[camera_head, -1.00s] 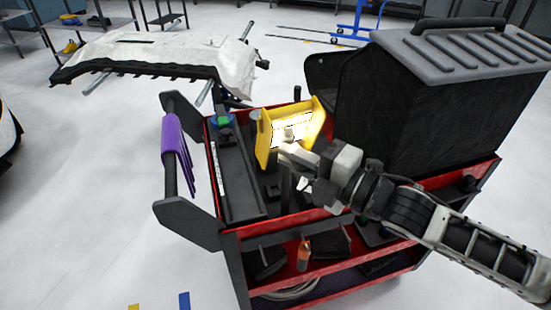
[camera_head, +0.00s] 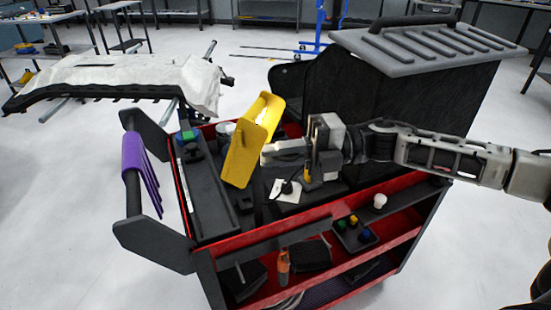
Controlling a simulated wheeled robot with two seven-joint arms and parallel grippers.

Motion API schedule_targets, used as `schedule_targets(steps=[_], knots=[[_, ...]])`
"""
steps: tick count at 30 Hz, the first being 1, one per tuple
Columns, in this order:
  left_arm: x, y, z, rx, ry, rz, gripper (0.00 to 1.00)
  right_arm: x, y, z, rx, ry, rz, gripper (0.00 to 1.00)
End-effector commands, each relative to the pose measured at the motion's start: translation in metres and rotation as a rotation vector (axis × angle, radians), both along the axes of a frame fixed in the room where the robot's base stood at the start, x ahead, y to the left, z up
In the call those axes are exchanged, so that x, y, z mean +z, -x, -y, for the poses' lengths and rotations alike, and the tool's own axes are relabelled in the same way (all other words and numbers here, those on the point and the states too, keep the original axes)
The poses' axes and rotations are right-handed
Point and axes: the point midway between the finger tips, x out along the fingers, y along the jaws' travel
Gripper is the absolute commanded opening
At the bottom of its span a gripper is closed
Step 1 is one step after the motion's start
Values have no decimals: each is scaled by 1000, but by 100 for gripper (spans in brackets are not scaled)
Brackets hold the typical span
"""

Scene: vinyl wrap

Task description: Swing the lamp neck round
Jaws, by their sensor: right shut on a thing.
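The yellow lamp (camera_head: 250,142) stands over the top tray of the red and black cart (camera_head: 322,213). Its head is tilted and shows mostly its yellow side and back. Only a small bright patch of its lit face shows near the upper part. My right gripper (camera_head: 268,152) reaches in from the right, with its fingertips at the lamp head's right side. It is shut on the lamp; the fingertips partly blend with the lamp's edge. The lamp's neck and base are mostly hidden behind the head and gripper. My left gripper is not in view.
A big black case (camera_head: 390,100) with a ribbed grey lid stands behind my right arm. Purple strips (camera_head: 138,165) hang on the cart's left handle. A white-covered panel (camera_head: 130,80) lies on a stand at the back left. A white sheet (camera_head: 287,192) lies in the tray.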

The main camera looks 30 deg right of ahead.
Motion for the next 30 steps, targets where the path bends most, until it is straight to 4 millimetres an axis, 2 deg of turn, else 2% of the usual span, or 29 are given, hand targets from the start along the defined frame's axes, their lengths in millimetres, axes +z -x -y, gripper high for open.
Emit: schedule_targets(steps=[18, 19, 21, 30], knots=[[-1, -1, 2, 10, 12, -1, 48, 0, -2, 2, 37, 2, 1, 0], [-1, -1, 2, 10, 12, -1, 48, 0, -2, 2, 37, 2, 1, 17], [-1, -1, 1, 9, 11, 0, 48, 0, -2, 2, 37, 1, 2, 31], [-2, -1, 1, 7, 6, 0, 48, 2, -1, 2, 38, 0, 2, 31]])
